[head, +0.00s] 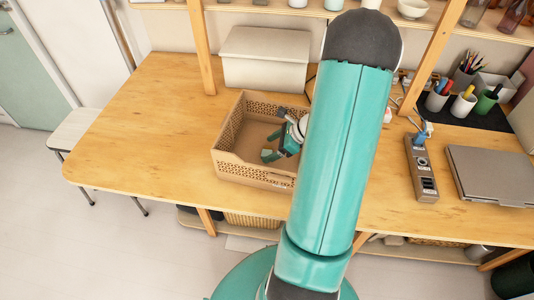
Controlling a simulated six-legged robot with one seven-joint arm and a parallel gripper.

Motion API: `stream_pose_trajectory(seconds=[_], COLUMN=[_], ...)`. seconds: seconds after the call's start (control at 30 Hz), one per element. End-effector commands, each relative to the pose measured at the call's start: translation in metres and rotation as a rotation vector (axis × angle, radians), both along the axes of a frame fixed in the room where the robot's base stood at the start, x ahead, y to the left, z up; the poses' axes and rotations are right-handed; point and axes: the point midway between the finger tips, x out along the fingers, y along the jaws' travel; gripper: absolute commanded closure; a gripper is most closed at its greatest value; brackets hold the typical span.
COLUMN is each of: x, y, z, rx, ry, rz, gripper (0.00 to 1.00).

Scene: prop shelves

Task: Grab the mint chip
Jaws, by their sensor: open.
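My gripper (272,145) reaches into a tan basket (232,162) with perforated walls that stands on the wooden table. Its jaws are open, low inside the basket. A small teal-green patch shows at the jaws; I cannot tell whether it is the mint chip or part of my gripper. I cannot make out the mint chip for certain anywhere else. My teal arm hides the right side of the basket and the table behind it.
A closed beige box (265,58) stands behind the basket. To the right are a power strip (421,168), a grey laptop (490,174) and pen cups (463,106). Wooden shelf posts (201,48) rise at the back. The table's left part is clear.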

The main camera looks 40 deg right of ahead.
Motion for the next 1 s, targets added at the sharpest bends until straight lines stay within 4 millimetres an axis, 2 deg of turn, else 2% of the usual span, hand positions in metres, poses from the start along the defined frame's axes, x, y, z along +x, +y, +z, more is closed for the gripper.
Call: stream_pose_trajectory(seconds=[0.1,0.33,0.5,0.57,0.6,1.0], x=[0.0056,0.0066,0.0063,0.0063,0.0062,0.0064], y=[0.0049,0.0053,0.0053,0.0053,0.0053,0.0052], z=[-0.0078,-0.0083,-0.0083,-0.0083,-0.0083,-0.0018], rx=[0.000,-0.001,0.000,0.000,0.000,-0.002], ry=[0.000,0.000,0.000,0.000,0.000,0.000], rz=[0.000,-0.001,0.000,0.000,0.000,0.000], gripper=[0.26,0.26,0.59,0.71,0.73,0.73])
